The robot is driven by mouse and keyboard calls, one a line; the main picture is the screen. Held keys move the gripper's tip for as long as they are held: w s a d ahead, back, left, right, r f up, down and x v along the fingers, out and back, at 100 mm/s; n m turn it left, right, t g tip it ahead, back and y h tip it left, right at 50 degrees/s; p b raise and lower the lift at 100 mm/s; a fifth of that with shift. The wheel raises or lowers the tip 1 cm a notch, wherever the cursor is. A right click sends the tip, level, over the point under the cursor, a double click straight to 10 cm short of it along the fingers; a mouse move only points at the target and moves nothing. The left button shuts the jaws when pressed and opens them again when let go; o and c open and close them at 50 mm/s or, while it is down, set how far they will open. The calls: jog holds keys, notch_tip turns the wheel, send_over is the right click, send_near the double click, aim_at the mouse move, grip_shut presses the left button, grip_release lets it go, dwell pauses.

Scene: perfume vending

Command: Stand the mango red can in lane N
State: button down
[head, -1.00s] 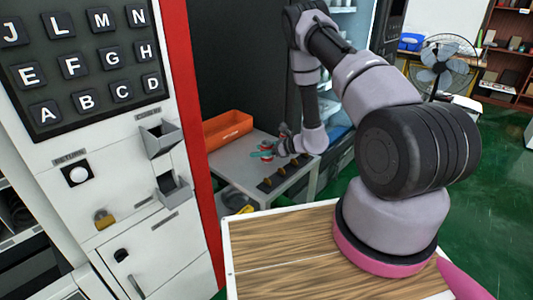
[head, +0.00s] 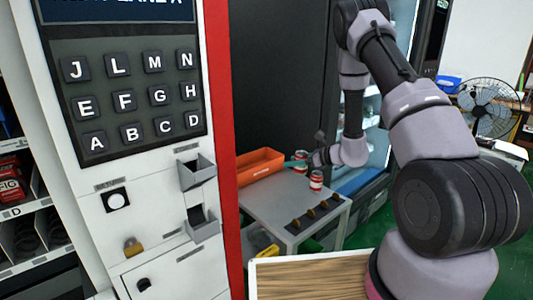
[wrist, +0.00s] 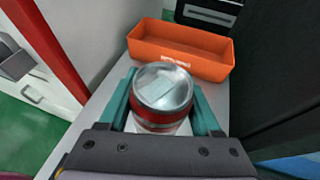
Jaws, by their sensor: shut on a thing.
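A red and silver can (wrist: 160,95) sits between the teal fingers of my gripper (wrist: 165,100), which is shut on it. Its silver lid faces the wrist camera; the flavour name cannot be read. The key marked N (head: 187,60) is on the vending machine's keypad. I cannot make out lane N itself.
An orange bin (head: 260,167) stands on the grey table (head: 270,205), just beyond the held can in the wrist view. Several dark holders line the table's front edge. The white vending machine (head: 150,225) with lettered keys stands left; a lane labelled D (head: 16,211) shows inside.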

jog(key=d+r+m+t+h, duration=0.2)
jog(key=d+r, duration=0.3)
jog(key=r, duration=0.3)
jog(key=s+d+r+m+t+h, duration=0.1)
jog(key=d+r+m+h, duration=0.3)
jog(key=r, duration=0.5)
jog(key=shift+d+m+t+h, duration=0.3)
jog(key=shift+d+m+t, duration=0.2)
jog(key=shift+d+t, duration=0.3)
